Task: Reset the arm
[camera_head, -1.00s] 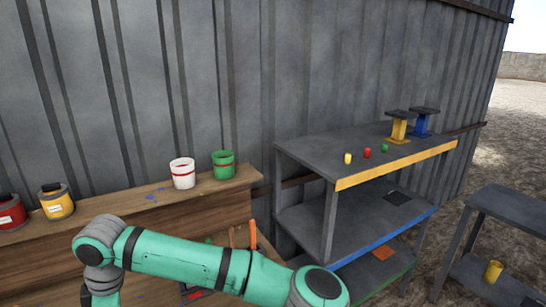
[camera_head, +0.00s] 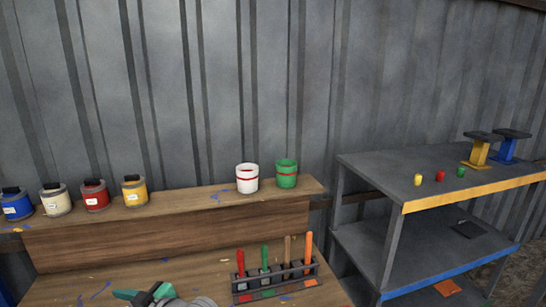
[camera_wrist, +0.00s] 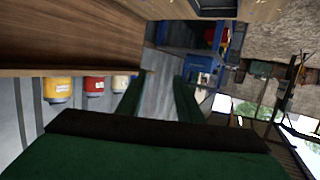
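My arm (camera_head: 150,294) shows only as a small teal and grey piece at the bottom edge of the head view, low over the wooden bench. In the wrist view two dark green fingers of my gripper (camera_wrist: 158,98) stand apart with an empty gap between them. Most of the arm is out of view.
The wooden bench's raised shelf (camera_head: 190,199) holds several paint cans, with a white cup (camera_head: 247,178) and a green cup (camera_head: 286,174). A tool rack (camera_head: 275,278) with several handles stands on the bench. A grey shelf unit (camera_head: 385,170) is at right.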

